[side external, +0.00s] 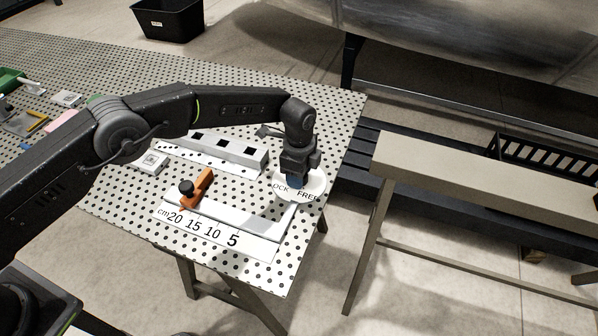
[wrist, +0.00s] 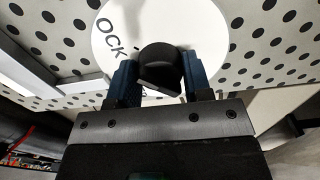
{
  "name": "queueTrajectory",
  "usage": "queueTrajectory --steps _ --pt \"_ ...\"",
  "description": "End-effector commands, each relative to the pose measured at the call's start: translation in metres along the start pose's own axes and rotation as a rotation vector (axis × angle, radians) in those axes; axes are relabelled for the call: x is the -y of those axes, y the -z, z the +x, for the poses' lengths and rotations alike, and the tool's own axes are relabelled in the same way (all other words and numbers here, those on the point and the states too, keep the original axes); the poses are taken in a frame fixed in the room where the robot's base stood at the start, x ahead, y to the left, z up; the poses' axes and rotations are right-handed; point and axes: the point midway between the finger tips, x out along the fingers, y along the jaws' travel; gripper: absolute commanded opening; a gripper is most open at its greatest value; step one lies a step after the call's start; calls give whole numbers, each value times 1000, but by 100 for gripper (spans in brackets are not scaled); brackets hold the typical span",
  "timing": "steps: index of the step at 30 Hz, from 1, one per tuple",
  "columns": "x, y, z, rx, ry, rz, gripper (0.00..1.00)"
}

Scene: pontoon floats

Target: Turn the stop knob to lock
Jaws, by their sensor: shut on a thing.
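The stop knob (wrist: 158,66) is a dark, rounded knob at the middle of a white round dial plate (wrist: 205,25). In the side external view the dial plate (side external: 316,184) lies at the right end of the perforated table, with "OCK" and "FREE" readable on either side of my gripper. My gripper (side external: 297,180) points down over the dial. In the wrist view the blue fingers of my gripper (wrist: 158,80) are shut on the knob, one on each side. The knob's pointing direction is hard to tell, and the first letter of the lock word is hidden.
A white scale (side external: 215,236) marked "cm 20 15 10 5" lies left of the dial, with an orange stop (side external: 197,190) and black knob on it. A white bar with square holes (side external: 215,152) lies behind. The table's right edge is close to the dial.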

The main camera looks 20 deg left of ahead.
Motion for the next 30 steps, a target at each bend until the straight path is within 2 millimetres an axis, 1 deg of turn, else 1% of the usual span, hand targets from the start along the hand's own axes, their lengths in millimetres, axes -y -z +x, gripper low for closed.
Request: queueTrajectory --steps 7,8,15,16,24,26,29,30 --pt "0 1 -1 -1 3 4 22" --pt "0 1 -1 -1 3 4 46" --pt "0 0 -1 0 2 2 69" --pt "0 0 0 0 1 2 71" --pt "0 0 -2 0 1 1 71" --pt "0 0 -7 0 2 1 71" --pt "1 1 -21 -1 4 1 71" --pt "1 1 -28 -2 5 1 71"
